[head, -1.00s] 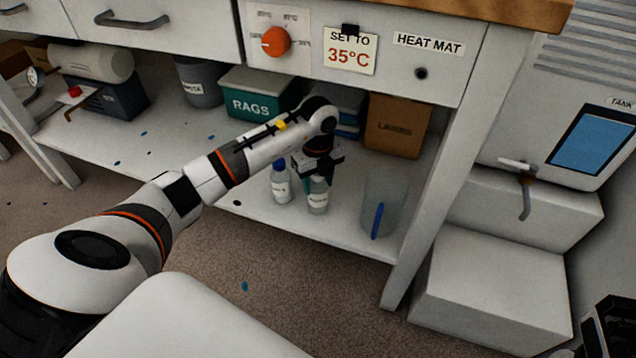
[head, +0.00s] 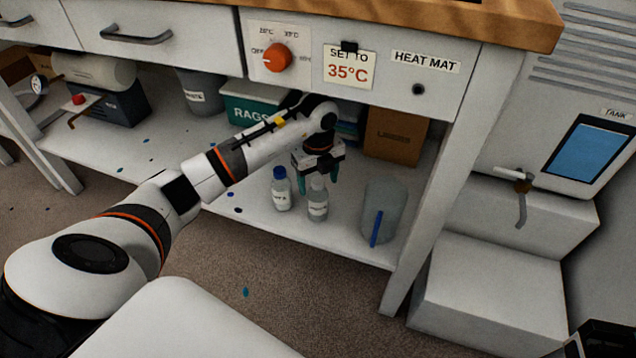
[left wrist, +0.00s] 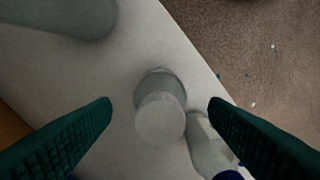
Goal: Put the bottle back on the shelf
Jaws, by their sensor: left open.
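A clear bottle with a pale grey cap (head: 317,202) and a white label stands upright on the lower shelf (head: 265,222) under the bench. My left gripper (head: 318,180) is open just above it, with its green fingers on either side of the cap. In the left wrist view the bottle (left wrist: 160,112) is seen from above between the spread fingers (left wrist: 160,104), with a gap on each side. A blue-capped bottle (head: 281,192) stands just left of it; it also shows in the left wrist view (left wrist: 208,150). A dark part at the lower right corner may be my right gripper.
A translucent beaker (head: 382,205) with a blue stick stands right of the bottles. Behind are a cardboard box (head: 396,132) and a green RAGS box (head: 250,104). The bench leg (head: 430,190) and drawer front bound the space. Shelf room is free to the left.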

